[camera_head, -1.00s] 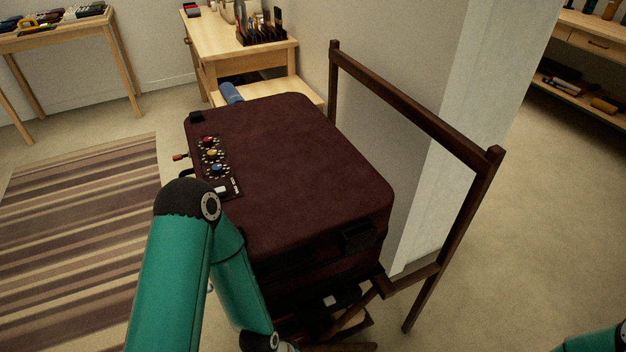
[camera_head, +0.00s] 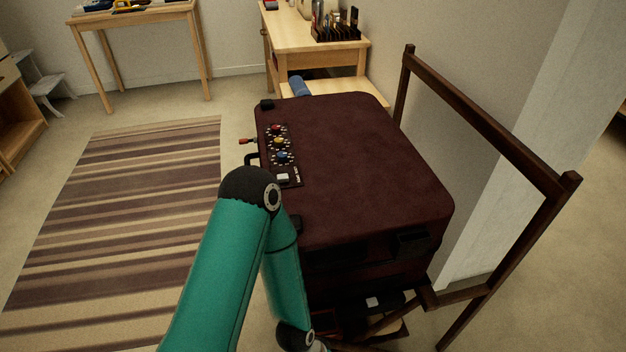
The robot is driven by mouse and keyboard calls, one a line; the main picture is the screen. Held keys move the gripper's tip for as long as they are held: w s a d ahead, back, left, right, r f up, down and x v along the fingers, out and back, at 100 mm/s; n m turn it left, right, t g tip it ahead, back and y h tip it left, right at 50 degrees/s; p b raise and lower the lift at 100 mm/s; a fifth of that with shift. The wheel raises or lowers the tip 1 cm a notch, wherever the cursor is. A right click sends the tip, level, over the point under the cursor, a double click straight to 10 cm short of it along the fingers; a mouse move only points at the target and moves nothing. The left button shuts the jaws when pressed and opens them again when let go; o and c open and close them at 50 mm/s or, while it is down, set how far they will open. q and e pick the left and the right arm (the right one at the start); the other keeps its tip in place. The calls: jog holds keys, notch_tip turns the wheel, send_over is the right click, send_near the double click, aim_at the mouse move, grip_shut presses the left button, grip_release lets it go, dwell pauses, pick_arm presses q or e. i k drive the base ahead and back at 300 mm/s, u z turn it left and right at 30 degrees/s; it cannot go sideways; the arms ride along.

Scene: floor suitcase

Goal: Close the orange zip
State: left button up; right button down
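A dark maroon suitcase (camera_head: 355,165) stands in the middle of the view, on a dark wooden rack. A panel on its top left edge carries a red dial (camera_head: 276,128), a yellow dial (camera_head: 279,141), a blue dial (camera_head: 282,156) and a white switch (camera_head: 283,178). A small red-tipped piece (camera_head: 246,141) sticks out from its left side. I cannot make out an orange zip; the suitcase's near left side is partly hidden behind my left arm. That arm's wrist drops to the bottom edge, and its gripper is out of view. My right gripper is also out of view.
The rack's tall wooden frame (camera_head: 487,116) rises to the right of the suitcase, near a white wall. A wooden desk (camera_head: 318,50) stands behind. A striped rug (camera_head: 130,220) covers open floor at left. A small table (camera_head: 135,18) stands at the back left.

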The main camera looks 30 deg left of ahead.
aim_at(244, 141)
jog(key=u, duration=0.05)
jog(key=k, duration=1.8)
jog(key=u, duration=0.55)
jog(key=i, duration=1)
jog(key=z, duration=0.05)
jog(key=k, duration=0.6)
jog(key=u, duration=0.4)
jog(key=i, duration=1.1)
jog(key=u, duration=0.1)
